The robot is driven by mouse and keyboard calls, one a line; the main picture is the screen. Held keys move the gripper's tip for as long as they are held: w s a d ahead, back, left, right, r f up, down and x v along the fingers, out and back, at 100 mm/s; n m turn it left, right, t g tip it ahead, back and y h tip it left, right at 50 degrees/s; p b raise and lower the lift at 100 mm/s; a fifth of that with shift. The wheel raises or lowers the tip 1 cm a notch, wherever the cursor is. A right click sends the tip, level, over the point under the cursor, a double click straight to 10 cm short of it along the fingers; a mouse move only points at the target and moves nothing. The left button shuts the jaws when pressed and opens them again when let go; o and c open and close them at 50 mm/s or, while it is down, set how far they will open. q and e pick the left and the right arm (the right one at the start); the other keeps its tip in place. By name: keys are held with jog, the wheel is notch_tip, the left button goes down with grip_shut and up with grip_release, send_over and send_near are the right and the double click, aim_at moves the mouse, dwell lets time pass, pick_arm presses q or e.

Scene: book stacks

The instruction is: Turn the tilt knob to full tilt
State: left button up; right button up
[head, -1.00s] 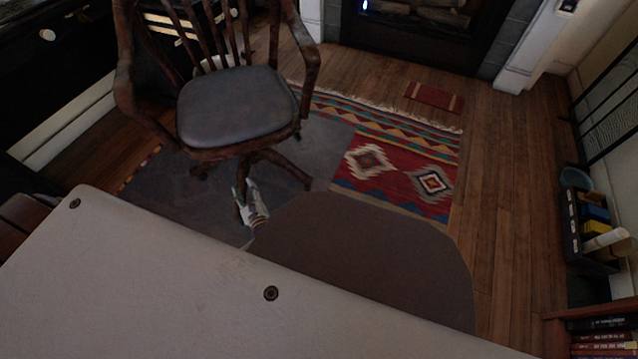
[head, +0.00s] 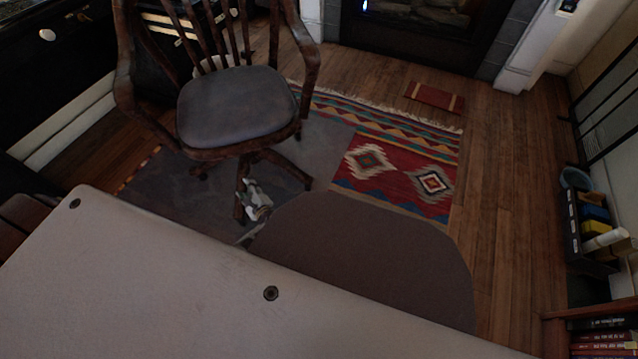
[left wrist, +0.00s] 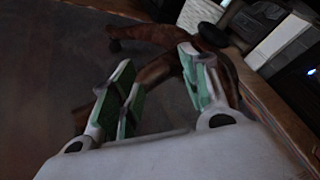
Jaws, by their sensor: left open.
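A wooden swivel chair with a grey padded seat (head: 236,106) stands at the upper left in the head view. I cannot make out a tilt knob in either view; the seat hides the chair's underside from the head camera. My left gripper (head: 250,190) shows low by the chair's base, just beyond the pale panel's edge. In the left wrist view the gripper (left wrist: 157,64) is open, its green-padded fingers apart, with nothing visible held. Brown wooden legs of the chair (left wrist: 150,35) show behind and between the fingers. My right gripper is not in view.
A large pale panel (head: 180,270) fills the front. A dark mat (head: 375,255) and a patterned rug (head: 405,170) lie on the wooden floor. A shelf with books (head: 600,335) stands at the lower right. The floor right of the rug is clear.

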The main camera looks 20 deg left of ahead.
pick_arm(q)
jog(key=shift+w+d+r+n+g+h, duration=0.5)
jog(key=shift+w+d+n+h, duration=0.9)
jog(key=shift+d+n+h, duration=1.3)
jog(key=shift+w+d+r+n+g+h, duration=0.5)
jog(key=shift+w+d+n+h, duration=1.1)
jog(key=shift+d, duration=2.1)
jog(key=s+d+r+n+t+h+p, duration=0.1)
jog(key=d+r+n+h, duration=0.3)
jog(key=d+r, duration=0.7)
jog(key=shift+s+d+t+h, duration=0.15)
jog(key=shift+d+t+h, duration=0.25)
jog(key=shift+d+h, duration=1.25)
jog(key=shift+d+y, duration=0.4)
jog(key=shift+y, duration=0.15)
jog(key=shift+s+f, duration=0.1)
